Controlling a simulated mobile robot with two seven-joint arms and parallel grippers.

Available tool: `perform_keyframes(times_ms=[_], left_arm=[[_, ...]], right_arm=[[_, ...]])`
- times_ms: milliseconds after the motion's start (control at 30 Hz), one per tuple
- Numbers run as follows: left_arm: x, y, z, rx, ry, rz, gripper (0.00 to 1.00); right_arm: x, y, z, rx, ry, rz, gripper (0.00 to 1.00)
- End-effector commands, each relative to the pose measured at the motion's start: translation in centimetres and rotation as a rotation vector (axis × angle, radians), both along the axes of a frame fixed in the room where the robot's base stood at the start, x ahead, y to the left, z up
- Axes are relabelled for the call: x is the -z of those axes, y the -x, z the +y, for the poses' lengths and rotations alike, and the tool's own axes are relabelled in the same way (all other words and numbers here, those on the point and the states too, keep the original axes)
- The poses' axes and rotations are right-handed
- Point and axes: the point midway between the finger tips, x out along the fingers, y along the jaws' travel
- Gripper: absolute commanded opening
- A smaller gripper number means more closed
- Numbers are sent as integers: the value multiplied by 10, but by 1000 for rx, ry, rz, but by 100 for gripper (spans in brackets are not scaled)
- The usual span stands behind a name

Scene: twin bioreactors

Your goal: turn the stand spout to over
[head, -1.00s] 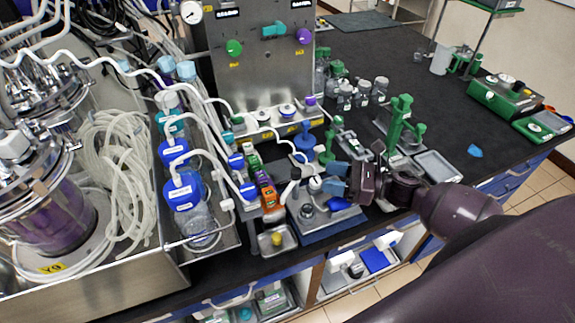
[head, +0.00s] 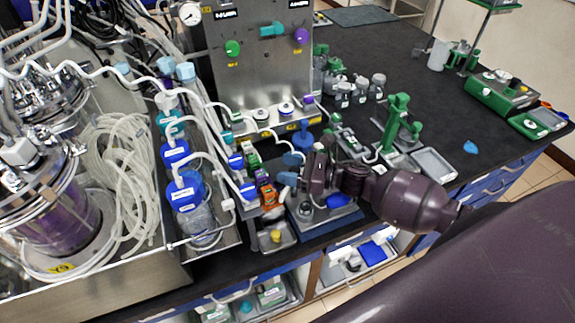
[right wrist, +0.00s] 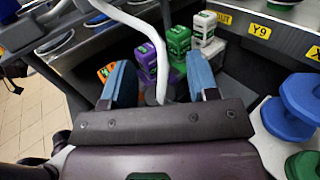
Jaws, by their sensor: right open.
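The stand (head: 322,229), with a blue base and grey top, sits at the bench's front edge in the head view. My right gripper (head: 288,181) reaches over it from the right and hides much of its upper part. In the right wrist view my right gripper (right wrist: 161,85) is open, with its two blue fingers apart. A white curved tube (right wrist: 148,32), which looks like the spout, runs down into the space between the fingers. I cannot tell whether either finger touches it. My left gripper is not in view.
Coloured blocks (right wrist: 178,42) stand just beyond the fingers. A blue spool-shaped piece (right wrist: 290,108) stands close on the right. A small tray with a yellow piece (head: 276,237) lies left of the stand. Bottles with blue caps (head: 184,190) stand further left.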

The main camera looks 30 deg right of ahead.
Motion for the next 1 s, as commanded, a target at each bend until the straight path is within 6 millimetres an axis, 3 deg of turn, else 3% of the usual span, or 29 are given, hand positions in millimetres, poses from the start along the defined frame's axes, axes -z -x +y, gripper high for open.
perform_keyframes(times_ms=[333,700,1000], left_arm=[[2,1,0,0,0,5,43],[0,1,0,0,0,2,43],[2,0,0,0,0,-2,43]], right_arm=[[0,-2,3,0,-1,-1,54],[0,-2,3,0,-1,-1,0],[0,-2,2,-16,0,-2,0]])
